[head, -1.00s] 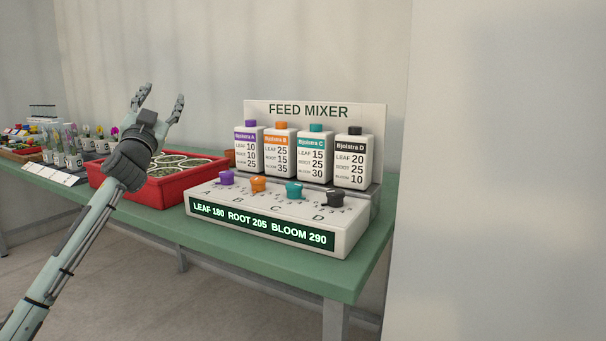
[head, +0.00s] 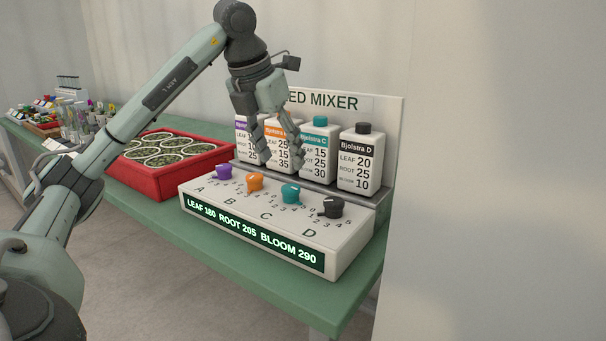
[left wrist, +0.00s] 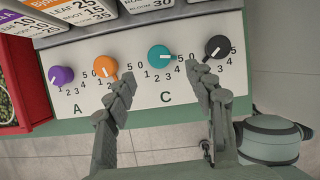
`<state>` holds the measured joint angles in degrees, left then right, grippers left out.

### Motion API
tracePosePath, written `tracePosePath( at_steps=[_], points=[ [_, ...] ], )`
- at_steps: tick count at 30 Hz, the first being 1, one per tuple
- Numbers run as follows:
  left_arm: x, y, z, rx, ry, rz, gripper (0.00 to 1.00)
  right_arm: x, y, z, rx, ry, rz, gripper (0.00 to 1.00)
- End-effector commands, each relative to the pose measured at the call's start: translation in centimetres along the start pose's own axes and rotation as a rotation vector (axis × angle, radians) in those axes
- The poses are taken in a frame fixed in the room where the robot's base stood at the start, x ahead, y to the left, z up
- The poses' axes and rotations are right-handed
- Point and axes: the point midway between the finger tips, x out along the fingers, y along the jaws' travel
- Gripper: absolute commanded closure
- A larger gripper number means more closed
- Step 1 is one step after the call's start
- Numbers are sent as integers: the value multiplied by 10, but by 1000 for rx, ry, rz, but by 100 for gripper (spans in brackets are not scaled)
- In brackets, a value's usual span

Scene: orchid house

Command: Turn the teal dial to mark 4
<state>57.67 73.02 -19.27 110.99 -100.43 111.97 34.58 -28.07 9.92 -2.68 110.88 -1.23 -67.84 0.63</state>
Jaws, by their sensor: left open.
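The teal dial (head: 291,193) is the third of the coloured knobs on the white feed mixer (head: 340,262). It also shows in the left wrist view (left wrist: 159,56), with small numbers printed below it. There its white pointer line points right, on the side of the 5; I cannot tell the exact mark. My left gripper (head: 283,163) is open and empty, fingers down, above and behind the dial row in the head view. In the left wrist view its fingertips (left wrist: 160,74) stand either side of the teal dial's column, apart from it. My right gripper is not in view.
The orange dial (head: 255,181) and black dial (head: 333,207) flank the teal one; the purple dial (head: 224,172) is farther left. Feed bottles (head: 319,150) stand behind. A red tray (head: 185,178) of round pots is left. The display reads LEAF 180, ROOT 205, BLOOM 290.

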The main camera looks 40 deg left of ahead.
Motion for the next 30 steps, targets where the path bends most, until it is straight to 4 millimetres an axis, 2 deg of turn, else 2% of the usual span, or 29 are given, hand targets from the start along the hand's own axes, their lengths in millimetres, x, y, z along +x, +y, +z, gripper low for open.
tracePosePath(
  at_steps=[9, 15, 25, 26, 30],
  points=[
    [49, 2, -3, 0, 11, 8, 46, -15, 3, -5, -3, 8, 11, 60],
    [70, 2, -2, -1, 7, 6, 46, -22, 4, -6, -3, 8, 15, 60],
    [75, 2, -2, 0, 5, 5, 46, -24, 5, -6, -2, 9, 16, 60],
    [75, 2, -2, 0, 6, 5, 47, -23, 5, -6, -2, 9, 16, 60],
    [75, 2, -2, 0, 5, 5, 64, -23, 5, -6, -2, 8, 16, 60]
  ],
)
